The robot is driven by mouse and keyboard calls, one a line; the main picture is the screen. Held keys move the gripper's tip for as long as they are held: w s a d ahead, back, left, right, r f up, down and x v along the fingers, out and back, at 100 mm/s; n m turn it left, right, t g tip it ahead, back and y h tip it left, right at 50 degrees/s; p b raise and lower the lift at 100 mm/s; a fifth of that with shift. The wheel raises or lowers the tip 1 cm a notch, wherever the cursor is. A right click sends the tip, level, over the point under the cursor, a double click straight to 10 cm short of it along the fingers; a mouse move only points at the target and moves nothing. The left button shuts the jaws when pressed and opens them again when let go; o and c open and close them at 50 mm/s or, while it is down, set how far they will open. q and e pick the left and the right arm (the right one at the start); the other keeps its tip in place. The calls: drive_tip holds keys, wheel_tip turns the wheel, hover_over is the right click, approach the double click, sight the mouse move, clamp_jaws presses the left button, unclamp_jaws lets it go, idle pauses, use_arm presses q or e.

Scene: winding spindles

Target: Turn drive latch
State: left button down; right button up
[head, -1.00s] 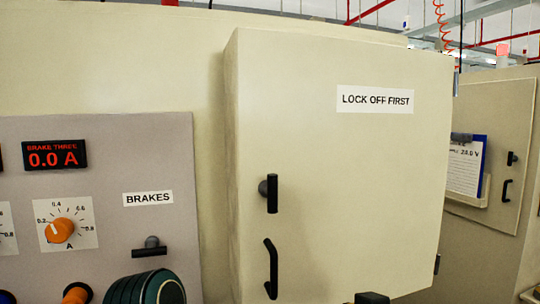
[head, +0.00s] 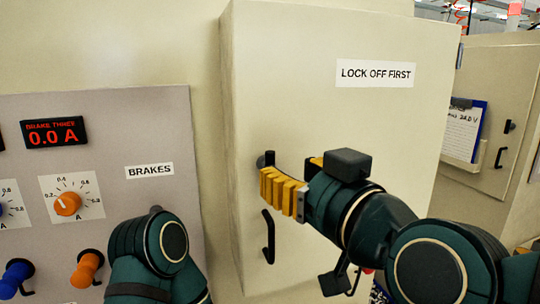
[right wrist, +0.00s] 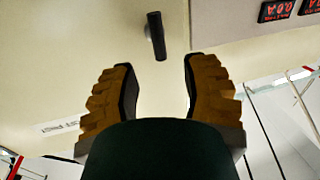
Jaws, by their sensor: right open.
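The black latch (head: 269,157) is on the cream cabinet door (head: 330,120) labelled LOCK OFF FIRST. Its lower part is hidden by my fingers in the head view. In the right wrist view the latch (right wrist: 156,36) is a short bar, close to upright in the picture. My right gripper (head: 277,188) is open in front of the door, its yellow fingers pointing at the latch. In the right wrist view the bar's lower end is centred between the spread fingertips (right wrist: 157,62), clear of both. My left gripper is not in view.
A black pull handle (head: 268,237) is just below the latch. A grey BRAKES panel (head: 110,130) with an orange dial (head: 68,204), a blue knob (head: 17,275) and an orange knob (head: 87,268) is at the left. A clipboard (head: 466,130) hangs on another cabinet at the right.

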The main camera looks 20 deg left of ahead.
sight(273, 163)
drive_tip(key=p+x, duration=0.1)
drive_tip(key=x, duration=0.5)
drive_tip(key=shift+w+a+f, duration=0.1)
drive_tip(key=shift+w+a, duration=0.15)
drive_tip(key=shift+a, duration=0.05)
clamp_jaws()
